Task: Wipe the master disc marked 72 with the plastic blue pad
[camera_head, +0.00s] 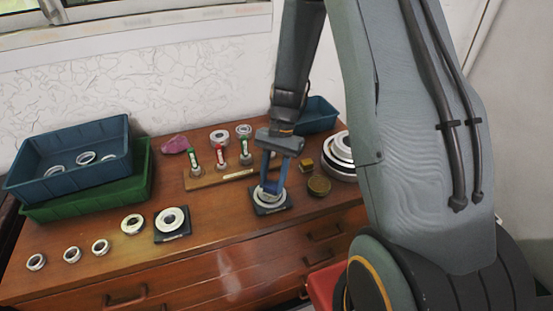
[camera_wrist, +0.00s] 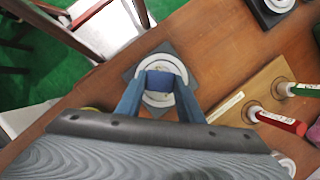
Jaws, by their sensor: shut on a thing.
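My gripper (camera_head: 273,180) points down over a pale metal disc (camera_head: 262,194) on a dark square base (camera_head: 284,207), right of the middle of the bench top. In the wrist view my gripper (camera_wrist: 160,92) is shut on a blue pad (camera_wrist: 166,80). The pad lies over the middle of the disc (camera_wrist: 157,56); whether it touches the face I cannot tell. The pad and fingers hide part of the disc. A second disc (camera_head: 172,217) on a similar dark base sits to the left. I cannot read a 72 on either.
A wooden rack (camera_head: 203,180) with red and green gauges stands behind the disc. Stacked blue (camera_head: 70,180) and green (camera_head: 142,183) crates are at the left. Several loose rings lie along the front left. A brown round tin (camera_head: 318,185) and large stacked rings (camera_head: 340,158) are close on the right.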

